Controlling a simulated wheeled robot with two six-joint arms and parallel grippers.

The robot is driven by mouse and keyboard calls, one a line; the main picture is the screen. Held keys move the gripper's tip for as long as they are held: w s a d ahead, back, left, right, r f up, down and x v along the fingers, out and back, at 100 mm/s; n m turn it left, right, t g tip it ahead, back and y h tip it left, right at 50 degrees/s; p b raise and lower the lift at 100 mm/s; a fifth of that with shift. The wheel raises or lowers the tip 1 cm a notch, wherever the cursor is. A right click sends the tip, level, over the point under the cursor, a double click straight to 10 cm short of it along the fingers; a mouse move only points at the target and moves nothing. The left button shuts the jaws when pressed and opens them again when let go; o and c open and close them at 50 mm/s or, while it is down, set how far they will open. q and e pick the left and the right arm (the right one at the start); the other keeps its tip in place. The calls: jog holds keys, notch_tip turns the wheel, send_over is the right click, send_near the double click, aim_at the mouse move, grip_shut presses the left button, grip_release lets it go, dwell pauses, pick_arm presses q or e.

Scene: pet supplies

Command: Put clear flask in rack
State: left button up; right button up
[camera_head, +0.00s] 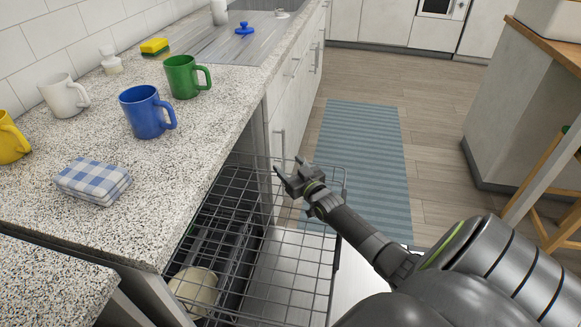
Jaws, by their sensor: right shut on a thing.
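I cannot make out a clear flask anywhere in this view. The wire rack (285,248) is pulled out of the dishwasher below the counter. My right gripper (291,172) is over the far part of the rack, near its upper rim. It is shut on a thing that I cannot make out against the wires. A cream-coloured round item (195,287) shows low at the rack's near left, partly behind wires. My left gripper is not in view.
The speckled counter (150,190) on the left holds a blue mug (143,112), a green mug (183,77), a white mug (62,97), a yellow mug (10,140) and a checked cloth (92,180). A blue-grey rug (365,150) lies on the floor beyond the rack.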

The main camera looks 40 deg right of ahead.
jog(key=shift+f, duration=0.15)
jog(key=o, duration=1.1)
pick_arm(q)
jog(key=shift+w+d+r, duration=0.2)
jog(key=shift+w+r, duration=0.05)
pick_arm(e)
jog(key=shift+r+p, duration=0.5)
jog(key=shift+r, duration=0.2)
jog(key=shift+s, duration=0.3)
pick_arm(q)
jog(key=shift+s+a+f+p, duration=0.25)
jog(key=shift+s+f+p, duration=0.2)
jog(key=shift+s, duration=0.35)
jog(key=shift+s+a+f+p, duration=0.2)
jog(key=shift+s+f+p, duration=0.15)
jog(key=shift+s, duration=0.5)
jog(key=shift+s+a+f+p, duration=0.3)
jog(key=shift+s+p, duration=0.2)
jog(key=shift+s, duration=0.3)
pick_arm(e)
jog(key=s, duration=0.7)
jog(key=shift+a, duration=0.45)
